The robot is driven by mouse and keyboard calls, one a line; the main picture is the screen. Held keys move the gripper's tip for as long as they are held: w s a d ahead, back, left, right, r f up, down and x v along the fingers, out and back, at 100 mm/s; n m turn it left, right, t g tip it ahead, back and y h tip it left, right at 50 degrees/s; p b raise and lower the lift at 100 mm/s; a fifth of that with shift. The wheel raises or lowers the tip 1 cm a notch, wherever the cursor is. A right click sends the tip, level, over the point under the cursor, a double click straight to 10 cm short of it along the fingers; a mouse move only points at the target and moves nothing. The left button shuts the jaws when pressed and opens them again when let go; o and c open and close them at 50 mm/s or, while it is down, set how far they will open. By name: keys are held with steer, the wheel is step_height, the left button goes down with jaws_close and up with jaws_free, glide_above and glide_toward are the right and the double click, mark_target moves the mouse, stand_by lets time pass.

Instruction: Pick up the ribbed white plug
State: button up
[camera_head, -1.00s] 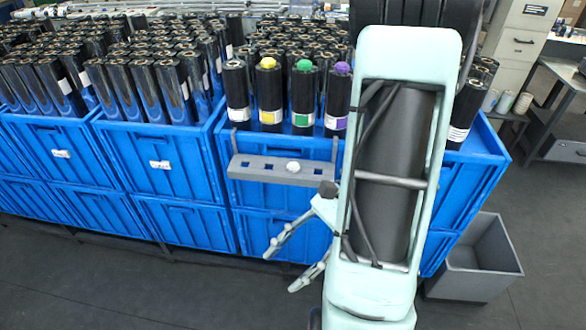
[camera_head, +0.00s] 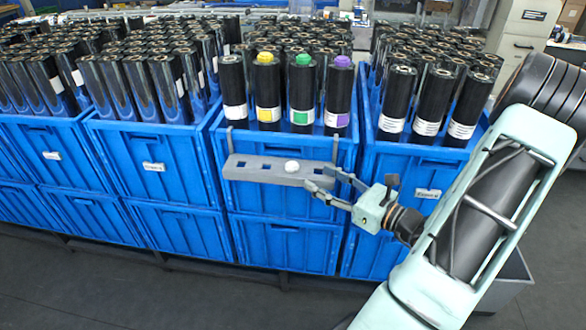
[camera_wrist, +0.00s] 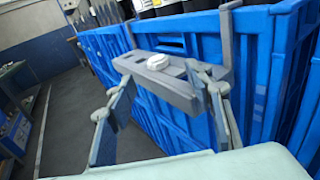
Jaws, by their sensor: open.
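The ribbed white plug (camera_head: 292,166) sits on a grey shelf (camera_head: 262,174) that hangs on the front of a blue crate. In the wrist view the plug (camera_wrist: 158,62) stands on the shelf (camera_wrist: 172,86), beyond my fingers. My gripper (camera_head: 322,183) is open and empty, just right of the plug near the shelf's right end. In the wrist view the fingers of my gripper (camera_wrist: 155,105) are spread, with the shelf between and beyond them. Dark square holes show in the shelf beside the plug.
The blue crate (camera_head: 285,205) behind the shelf holds black rolls with yellow, green (camera_head: 303,59) and purple plugs on top. More crates of black rolls stand on both sides. A grey bin (camera_head: 512,285) is at the right. The floor in front is clear.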

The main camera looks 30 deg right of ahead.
mark_target(296, 166)
steer(key=x, duration=0.8)
steer(key=shift+w+a+r, duration=0.1)
steer(key=shift+w+a, duration=0.1)
steer(key=shift+a, duration=0.2)
steer(key=c, duration=0.9)
